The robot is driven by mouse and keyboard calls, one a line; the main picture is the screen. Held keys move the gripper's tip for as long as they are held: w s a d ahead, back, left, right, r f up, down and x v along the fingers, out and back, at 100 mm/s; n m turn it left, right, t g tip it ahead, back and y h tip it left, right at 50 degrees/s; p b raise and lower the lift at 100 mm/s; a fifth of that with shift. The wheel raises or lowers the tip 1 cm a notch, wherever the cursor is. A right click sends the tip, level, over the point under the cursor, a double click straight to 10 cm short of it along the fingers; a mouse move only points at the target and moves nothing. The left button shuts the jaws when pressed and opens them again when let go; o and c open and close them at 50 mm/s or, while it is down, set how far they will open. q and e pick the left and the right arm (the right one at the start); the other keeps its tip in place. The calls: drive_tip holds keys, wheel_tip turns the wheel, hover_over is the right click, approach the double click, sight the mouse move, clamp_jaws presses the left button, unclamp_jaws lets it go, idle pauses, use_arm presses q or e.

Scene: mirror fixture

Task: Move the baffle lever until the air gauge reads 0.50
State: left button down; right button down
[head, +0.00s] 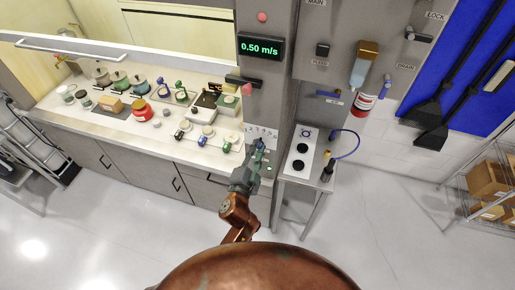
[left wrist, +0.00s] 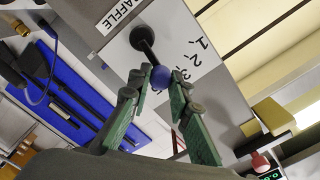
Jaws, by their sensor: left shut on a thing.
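The air gauge (head: 260,48) is a black display on the grey column in the head view, reading 0.50 m/s in green. The baffle lever has a black stem (left wrist: 143,42) and a blue ball knob (left wrist: 161,77), seen in the left wrist view. It comes out of a panel below a BAFFLE label (left wrist: 120,15). My left gripper (left wrist: 162,82) has its green-padded fingers on either side of the knob, shut on it. In the head view the left gripper (head: 262,146) is at the numbered plate low on the column and mostly hides the lever. My right gripper is not in view.
A counter (head: 95,125) with jars, pots and valves stands left of the column. A small table (head: 302,170) with dark round fittings stands to the right. A red-and-white canister (head: 365,104) hangs on the wall. The floor at the front right is clear.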

use_arm(q)
drive_tip(key=c, duration=1.8)
unclamp_jaws()
drive_tip(key=shift+o, duration=0.2)
drive_tip(key=shift+s, duration=0.1)
drive_tip(key=v, duration=1.2)
